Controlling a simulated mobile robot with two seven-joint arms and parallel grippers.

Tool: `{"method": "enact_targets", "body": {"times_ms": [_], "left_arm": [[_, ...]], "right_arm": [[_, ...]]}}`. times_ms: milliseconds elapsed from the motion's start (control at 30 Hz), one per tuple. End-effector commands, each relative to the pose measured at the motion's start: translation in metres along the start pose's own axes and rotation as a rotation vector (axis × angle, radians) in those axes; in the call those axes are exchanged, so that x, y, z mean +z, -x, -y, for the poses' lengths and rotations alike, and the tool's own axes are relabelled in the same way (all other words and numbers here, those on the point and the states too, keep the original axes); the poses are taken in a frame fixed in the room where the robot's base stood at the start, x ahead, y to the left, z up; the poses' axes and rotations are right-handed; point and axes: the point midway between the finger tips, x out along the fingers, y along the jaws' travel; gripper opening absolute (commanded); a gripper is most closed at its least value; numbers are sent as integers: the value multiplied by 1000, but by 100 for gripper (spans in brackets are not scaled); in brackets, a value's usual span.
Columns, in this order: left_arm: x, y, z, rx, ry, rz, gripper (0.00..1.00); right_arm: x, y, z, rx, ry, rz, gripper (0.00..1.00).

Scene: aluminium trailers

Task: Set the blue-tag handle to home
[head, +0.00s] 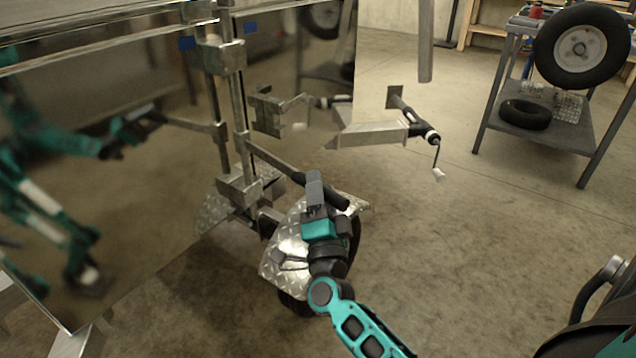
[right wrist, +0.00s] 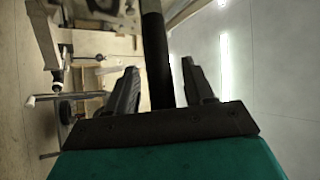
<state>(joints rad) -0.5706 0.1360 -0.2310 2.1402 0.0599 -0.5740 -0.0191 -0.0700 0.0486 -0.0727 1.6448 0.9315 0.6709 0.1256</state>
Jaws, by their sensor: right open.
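The handle (head: 270,159) is a metal lever on the upright lock rod of the polished trailer door. It slants down to the right and ends in a black grip (head: 335,198). A blue tag (head: 187,43) is on the panel left of the rods, and another blue patch shows right of them. My right gripper (head: 315,190) is at the grip. In the right wrist view, the black grip (right wrist: 157,60) runs between the two spread fingers of the gripper (right wrist: 160,88), with gaps on both sides. My left gripper is not directly in view.
A grey cart (head: 545,132) with tyres stands at the back right. A trailer coupling with a crank (head: 380,130) juts out right of the handle. A tread-plate fender (head: 285,252) is below my right gripper. The mirror-like panel (head: 110,220) reflects my arm. Floor to the right is clear.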

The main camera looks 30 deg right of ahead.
Motion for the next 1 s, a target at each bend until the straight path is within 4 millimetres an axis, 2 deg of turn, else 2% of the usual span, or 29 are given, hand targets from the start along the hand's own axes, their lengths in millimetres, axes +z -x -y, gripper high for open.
{"method": "enact_targets", "body": {"times_ms": [267,800,1000], "left_arm": [[4,1,0,-1,0,8,51],[0,2,0,1,-2,1,51],[-1,2,-1,2,-3,-2,51]], "right_arm": [[0,0,0,0,0,0,52],[0,0,0,0,0,0,0],[0,0,0,-1,0,0,0]]}}
